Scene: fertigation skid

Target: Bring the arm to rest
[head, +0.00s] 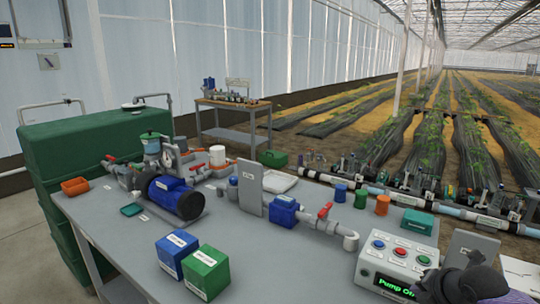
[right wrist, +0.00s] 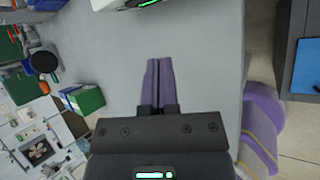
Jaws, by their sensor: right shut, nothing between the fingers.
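My right gripper shows in the right wrist view (right wrist: 159,82), its two purple fingers together with nothing between them. It is over the grey bench top (right wrist: 205,75), apart from the green box (right wrist: 86,100). In the head view my dark right wrist is at the lower right corner, in front of the control box (head: 398,262); the fingers cannot be made out there. My left gripper is in neither view.
A blue box (head: 177,254) and a green box (head: 206,271) stand at the bench's front. Behind them are a blue pump motor (head: 174,198) and pipes with red-handled valves (head: 325,211). Bare bench lies between the green box and the control box.

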